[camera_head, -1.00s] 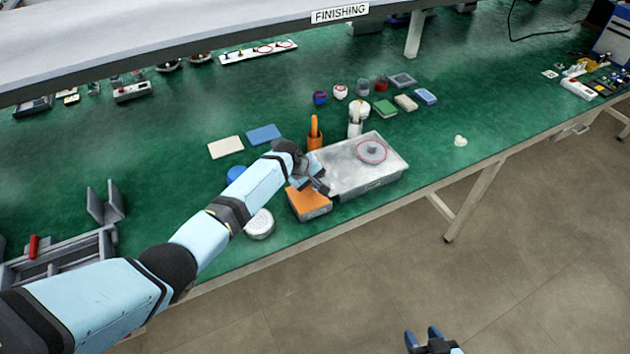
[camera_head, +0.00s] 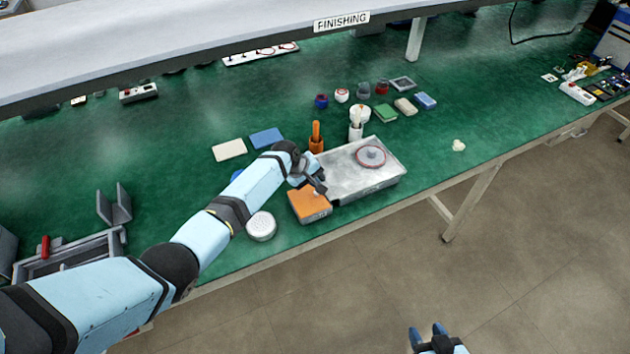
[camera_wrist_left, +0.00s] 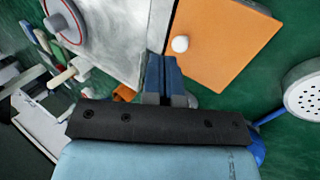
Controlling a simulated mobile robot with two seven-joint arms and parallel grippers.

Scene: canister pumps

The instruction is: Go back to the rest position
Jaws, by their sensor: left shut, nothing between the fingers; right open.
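My left arm reaches in from the left over the green bench. My left gripper (camera_head: 318,184) is shut and empty, above the seam between the orange-topped box (camera_head: 310,203) and the grey metal plate (camera_head: 345,180). In the left wrist view its closed blue fingers (camera_wrist_left: 163,80) show beside the orange top (camera_wrist_left: 225,40), which carries a small white knob (camera_wrist_left: 180,44). I cannot tell whether the fingers touch anything. My right gripper (camera_head: 427,334) is open and empty over the floor, at the bottom edge of the head view.
A round disc with a red ring (camera_head: 371,156) sits on the grey plate. A white perforated round container (camera_head: 262,226) stands left of the orange box. Orange (camera_head: 316,144) and white (camera_head: 355,132) tool holders stand behind the plate. Several small pots and pads lie farther back. The front right bench is mostly clear.

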